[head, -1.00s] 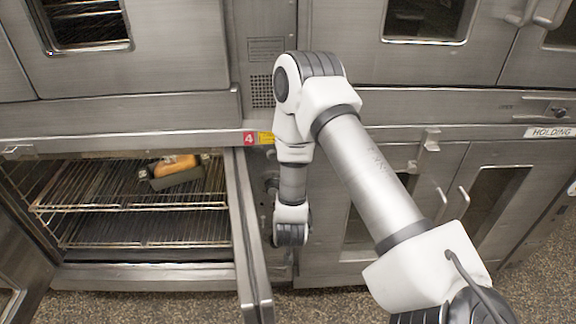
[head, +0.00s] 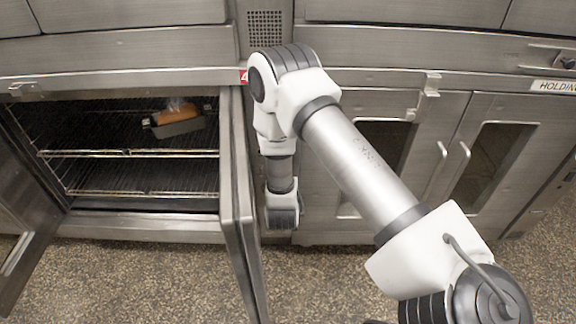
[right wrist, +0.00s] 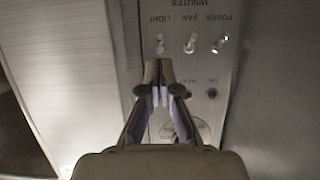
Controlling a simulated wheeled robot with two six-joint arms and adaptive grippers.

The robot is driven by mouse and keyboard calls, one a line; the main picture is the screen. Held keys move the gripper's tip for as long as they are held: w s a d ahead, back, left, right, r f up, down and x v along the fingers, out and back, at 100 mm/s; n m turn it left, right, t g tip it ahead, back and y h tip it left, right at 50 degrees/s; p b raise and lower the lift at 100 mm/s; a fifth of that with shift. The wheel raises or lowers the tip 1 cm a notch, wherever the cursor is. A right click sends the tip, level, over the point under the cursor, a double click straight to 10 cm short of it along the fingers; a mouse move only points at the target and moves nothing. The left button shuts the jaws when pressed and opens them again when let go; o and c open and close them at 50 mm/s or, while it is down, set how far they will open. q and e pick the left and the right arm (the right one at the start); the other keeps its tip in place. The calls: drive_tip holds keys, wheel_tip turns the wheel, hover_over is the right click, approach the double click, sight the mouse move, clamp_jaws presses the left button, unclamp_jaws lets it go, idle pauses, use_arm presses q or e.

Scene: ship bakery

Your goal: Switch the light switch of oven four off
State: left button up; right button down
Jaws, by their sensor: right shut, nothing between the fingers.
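Oven four (head: 40,88) stands open at the left in the head view, its red "4" label (head: 244,77) partly hidden by my right arm. Its inside is dark. In the right wrist view the control panel (right wrist: 205,65) appears upside down. The light switch (right wrist: 160,46) is at its left, beside the fan switch (right wrist: 190,44) and the power switch (right wrist: 221,45). My right gripper (right wrist: 158,85) is shut and empty, its fingertips close to the light switch. I cannot tell whether they touch it. The head view does not show its fingers. My left gripper is not in view.
The open oven door (head: 240,180) stands out just left of my right arm. The holding cabinet (head: 480,150) is at the right. The speckled floor (head: 150,270) in front is clear.

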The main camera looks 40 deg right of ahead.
drive_tip(key=shift+r+p, duration=0.75)
drive_tip(key=shift+p, duration=0.05)
wheel_tip(320, 180, up, 10)
idle(0.3)
idle(0.4)
